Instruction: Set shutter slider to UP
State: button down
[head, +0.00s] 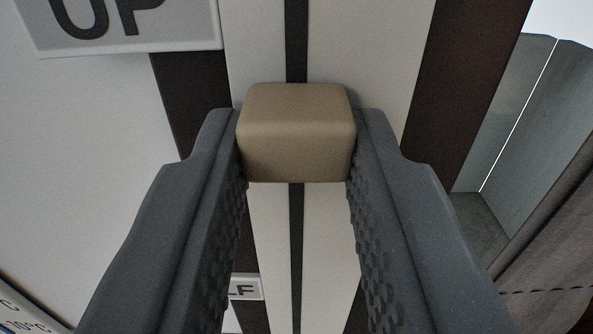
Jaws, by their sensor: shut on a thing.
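The shutter slider's knob (296,135) is a beige block with rounded edges, in the middle of the head view. It sits on a pale vertical track (265,35) with a dark slot (296,40) down its centre. The knob is close to the height of the "UP" label (130,25), slightly below it in the picture. My gripper (297,145) is shut on the knob, with one dark textured finger on each side. A smaller label ending in "LF" (243,287) shows lower down, partly hidden by the left finger.
Dark strips (455,100) flank the track. A white panel (90,150) fills the left side. At the lower left is a corner of a dial or gauge (20,310) with temperature marks. A grey recess (510,120) and brown fabric-like surface (560,230) lie at the right.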

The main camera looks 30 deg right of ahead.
aim_at(286, 60)
jog(key=shift+r+p, duration=0.65)
jog(key=shift+r, duration=1.25)
jog(key=c, duration=1.2)
grip_release()
jog(key=shift+s, duration=0.1)
jog(key=shift+o, duration=0.2)
jog(key=shift+s+a, duration=0.4)
jog(key=b+v, duration=0.2)
jog(key=v, duration=1)
jog(key=shift+s+a, duration=0.15)
jog(key=shift+s, duration=0.05)
